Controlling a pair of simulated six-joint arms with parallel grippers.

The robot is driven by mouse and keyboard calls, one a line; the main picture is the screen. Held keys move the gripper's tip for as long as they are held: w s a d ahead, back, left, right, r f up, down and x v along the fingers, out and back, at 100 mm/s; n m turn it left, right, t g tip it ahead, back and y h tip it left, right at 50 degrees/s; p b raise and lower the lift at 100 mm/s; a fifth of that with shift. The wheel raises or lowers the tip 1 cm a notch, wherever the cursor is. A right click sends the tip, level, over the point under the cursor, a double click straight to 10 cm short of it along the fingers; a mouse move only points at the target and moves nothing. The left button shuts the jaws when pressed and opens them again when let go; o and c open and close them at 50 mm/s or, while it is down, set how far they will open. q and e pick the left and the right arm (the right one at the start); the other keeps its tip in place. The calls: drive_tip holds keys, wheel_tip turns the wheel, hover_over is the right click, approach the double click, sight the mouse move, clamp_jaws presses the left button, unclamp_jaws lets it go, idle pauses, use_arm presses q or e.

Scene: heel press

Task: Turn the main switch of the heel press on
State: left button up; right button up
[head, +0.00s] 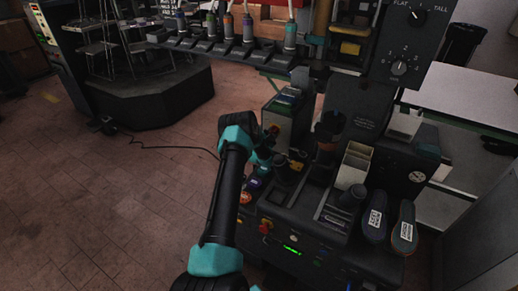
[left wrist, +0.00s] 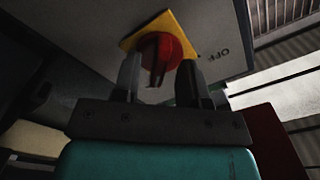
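The main switch (left wrist: 160,47) is a red rotary knob on a yellow plate (left wrist: 181,30), fixed to a grey panel. It fills the upper middle of the left wrist view, with the word OFF printed to its right. My left gripper (left wrist: 158,64) is open, with its two dark fingertips at either side of the knob's ridge and gaps beside it. Whether the fingertips touch the knob I cannot tell. In the head view my left gripper (head: 266,157) is at the left side of the heel press (head: 318,190), partly hidden. My right gripper is not in view.
The press carries a panel with rotary knobs (head: 408,45), white bins (head: 355,166) and labelled insoles (head: 404,230). A red button (head: 265,226) is on its front. A white table (head: 465,98) stands to the right. The tiled floor at the left is clear except for a cable.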

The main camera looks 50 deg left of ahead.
use_arm(q)
drive_tip(key=v, duration=1.5)
drive_tip(key=shift+d, duration=0.2)
